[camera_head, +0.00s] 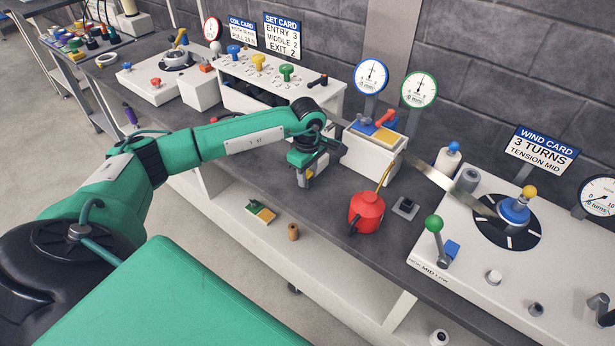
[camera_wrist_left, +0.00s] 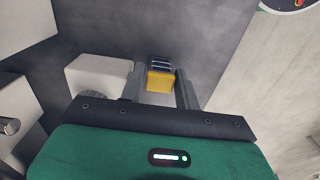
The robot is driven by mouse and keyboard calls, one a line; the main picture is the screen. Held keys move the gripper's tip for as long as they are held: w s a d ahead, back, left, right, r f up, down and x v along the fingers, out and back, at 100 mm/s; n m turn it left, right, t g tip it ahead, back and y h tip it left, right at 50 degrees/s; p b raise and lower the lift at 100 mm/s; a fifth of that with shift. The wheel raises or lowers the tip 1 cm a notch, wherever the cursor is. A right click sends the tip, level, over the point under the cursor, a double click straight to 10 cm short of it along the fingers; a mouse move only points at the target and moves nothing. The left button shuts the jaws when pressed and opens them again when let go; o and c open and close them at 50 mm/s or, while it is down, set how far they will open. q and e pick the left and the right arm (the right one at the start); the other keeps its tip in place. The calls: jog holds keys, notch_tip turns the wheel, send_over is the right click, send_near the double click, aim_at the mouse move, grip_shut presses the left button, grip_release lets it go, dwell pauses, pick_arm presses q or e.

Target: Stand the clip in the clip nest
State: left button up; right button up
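My left gripper (camera_head: 305,178) is over the dark bench near its front edge, left of the red oil can. A small yellow block with a dark, ridged end, seemingly the clip (camera_wrist_left: 160,80), sits between its fingers in the left wrist view, nearly filling the gap. A bit of yellow also shows at the fingertips in the head view. A small grey square fixture with a dark middle, perhaps the clip nest (camera_head: 405,207), is on the bench right of the can, apart from the gripper. My right gripper is not seen.
The red oil can (camera_head: 367,212) with its long spout stands between gripper and fixture. A white box (camera_head: 370,155) with red and blue parts is behind. The white winding unit (camera_head: 470,265) fills the right. A brown cylinder (camera_head: 293,232) and a green-yellow piece (camera_head: 261,212) lie lower down.

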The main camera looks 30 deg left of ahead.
pick_arm(q)
jog(key=c, duration=0.7)
